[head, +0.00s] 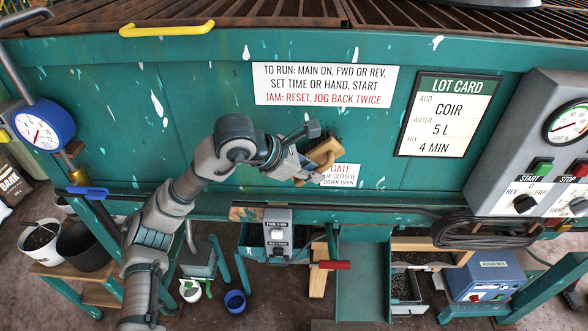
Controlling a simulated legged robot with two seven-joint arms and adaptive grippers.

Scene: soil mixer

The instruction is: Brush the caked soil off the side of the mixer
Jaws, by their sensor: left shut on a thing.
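The teal mixer side (120,115) fills the upper part of the head view. My left gripper (312,158) is shut on a wooden-handled brush (325,155) and holds it at the mixer side, just above the small gate label. The brush is tilted, and its dark bristles are partly hidden. I cannot tell whether they touch the panel. Caked soil behind the brush cannot be made out. My right gripper is not in view.
A control box (540,150) with gauge and buttons stands at the right, beside the lot card (447,115). A round gauge (44,126) is at the left. A switch box (278,236) and coiled black cable (485,229) sit lower. Pots (84,247) stand lower left.

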